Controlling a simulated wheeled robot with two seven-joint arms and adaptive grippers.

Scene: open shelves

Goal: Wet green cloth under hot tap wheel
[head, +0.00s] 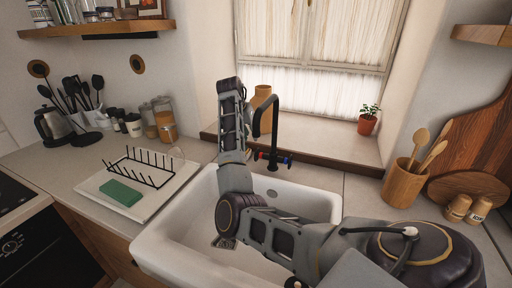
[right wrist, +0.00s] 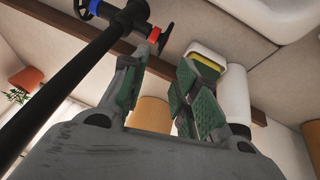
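The green cloth (head: 121,193) lies folded flat on the white draining board left of the sink. The black tap (head: 275,128) rises behind the sink. Its hot wheel, marked red (head: 263,156), is at the tap's left side; the blue-marked wheel (head: 286,160) is at the right. In the right wrist view the red-marked wheel (right wrist: 156,35) is just beyond the fingertips, nearer the left-hand finger. My right gripper (right wrist: 170,60) is open, with nothing between its fingers; my arm mostly hides it in the head view. My left gripper is not in view.
The white sink (head: 178,249) is below my right arm. A black dish rack (head: 150,170) stands on the draining board (head: 158,206). A wooden vase (head: 262,96) stands close behind the tap. A utensil pot (head: 402,184) and shakers (head: 458,207) are at the right.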

